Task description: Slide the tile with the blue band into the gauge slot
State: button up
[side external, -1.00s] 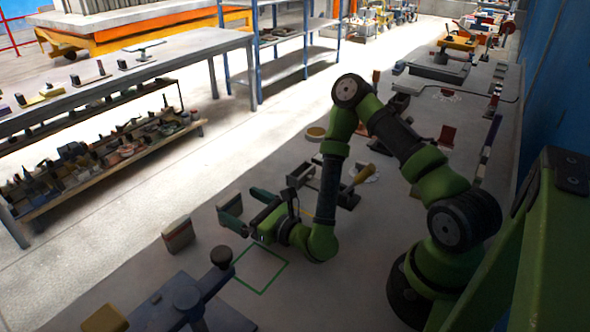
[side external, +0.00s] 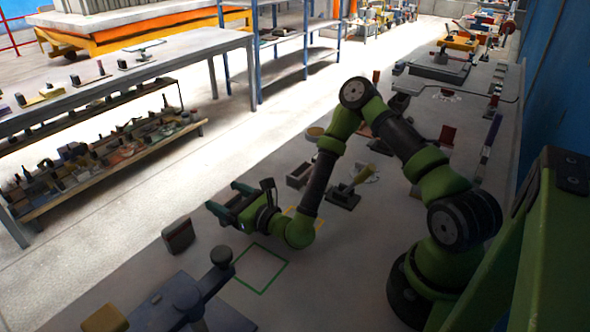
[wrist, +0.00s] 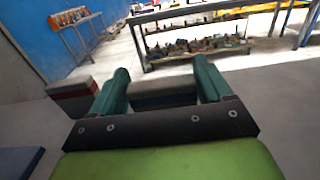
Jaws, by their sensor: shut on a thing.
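My gripper (side external: 230,198) is over the left part of the worktop in the side external view, its fingers pointing up and left. In the wrist view its two green fingers (wrist: 161,88) are set apart, with a dark flat thing (wrist: 165,100) between them. A block with a red band also shows left of the fingers in the wrist view (wrist: 74,97). I cannot make out the gauge slot.
A green square outline (side external: 261,268) marks the worktop below my gripper. A dark blue-grey fixture with a round knob (side external: 221,256) stands at the front. A grey open box (side external: 300,175) and a yellow-handled clamp (side external: 350,190) lie to the right of the gripper.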

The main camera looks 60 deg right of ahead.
jog(key=shift+r, duration=0.15)
jog(key=shift+c, duration=0.4)
notch_tip(320, 180, up, 9)
jog(key=shift+r, duration=0.4)
jog(key=shift+a, duration=0.1)
jog(key=a+n+y, duration=0.2)
jog(key=y, duration=0.1)
notch_tip(320, 180, up, 17)
jog(key=n+y, duration=0.2)
jog(key=y, duration=0.1)
send_over(222, 202)
jog(key=s+d, duration=0.5)
jog(key=d, duration=0.3)
jog(key=shift+r+m+g+h, duration=0.3)
jog(key=shift+g+h, duration=0.1)
